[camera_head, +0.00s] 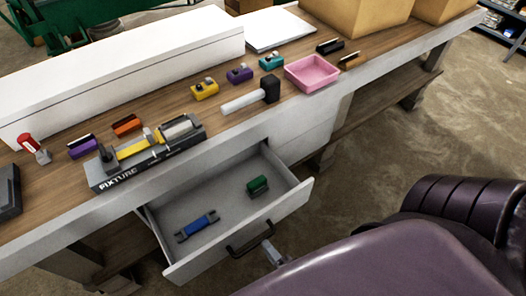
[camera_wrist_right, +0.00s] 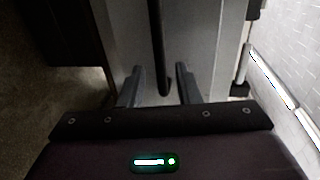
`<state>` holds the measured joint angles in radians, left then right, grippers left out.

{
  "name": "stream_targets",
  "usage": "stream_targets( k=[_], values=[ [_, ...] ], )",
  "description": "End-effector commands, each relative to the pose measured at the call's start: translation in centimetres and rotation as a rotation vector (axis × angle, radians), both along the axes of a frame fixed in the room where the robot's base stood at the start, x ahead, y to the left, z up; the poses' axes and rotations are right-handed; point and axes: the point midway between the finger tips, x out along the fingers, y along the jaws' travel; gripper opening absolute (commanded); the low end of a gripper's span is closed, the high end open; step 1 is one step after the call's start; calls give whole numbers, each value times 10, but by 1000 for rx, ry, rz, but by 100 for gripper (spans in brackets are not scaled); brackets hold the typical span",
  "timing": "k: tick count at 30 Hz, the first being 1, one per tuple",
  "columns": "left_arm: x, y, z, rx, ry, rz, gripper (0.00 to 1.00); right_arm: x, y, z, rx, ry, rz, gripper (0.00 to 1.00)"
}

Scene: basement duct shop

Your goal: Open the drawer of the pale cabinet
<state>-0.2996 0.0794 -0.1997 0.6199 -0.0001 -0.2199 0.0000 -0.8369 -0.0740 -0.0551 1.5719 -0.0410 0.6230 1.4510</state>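The pale cabinet's drawer (camera_head: 292,205) under the bench stands pulled out, its inside showing. A blue object (camera_head: 197,227) and a green object (camera_head: 258,186) lie in it. A dark bar handle (camera_head: 250,240) is on its front. My right gripper (camera_head: 270,250) is at the right end of this handle. In the right wrist view the handle (camera_wrist_right: 158,45) runs between the two fingers of my right gripper (camera_wrist_right: 158,82), with gaps visible on both sides, so the fingers look open around it. My left gripper is not in view.
The wooden bench top (camera_head: 50,208) holds a grey fixture (camera_head: 150,155), a black-headed mallet (camera_head: 250,96), a pink tray (camera_head: 312,73), several small coloured blocks and a long white box (camera_head: 120,65). Cardboard boxes (camera_head: 355,12) stand at the back. Open floor (camera_head: 400,130) lies to the right.

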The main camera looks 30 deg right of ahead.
Motion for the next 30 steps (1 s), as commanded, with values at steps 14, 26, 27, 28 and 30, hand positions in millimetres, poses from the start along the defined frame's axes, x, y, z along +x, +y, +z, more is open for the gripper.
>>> stream_targets(
  k=[14,26,27,28,30],
  values=[
    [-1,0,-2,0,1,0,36,-31,-1,7,-1,-2,0,30],
    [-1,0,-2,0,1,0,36,-31,-1,5,-6,4,2,30],
    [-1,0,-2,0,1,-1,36,-32,0,0,-18,15,9,30],
    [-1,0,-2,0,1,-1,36,-32,1,-5,-35,30,18,30],
    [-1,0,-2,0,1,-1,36,-34,6,-28,-107,89,58,30]
  ],
)
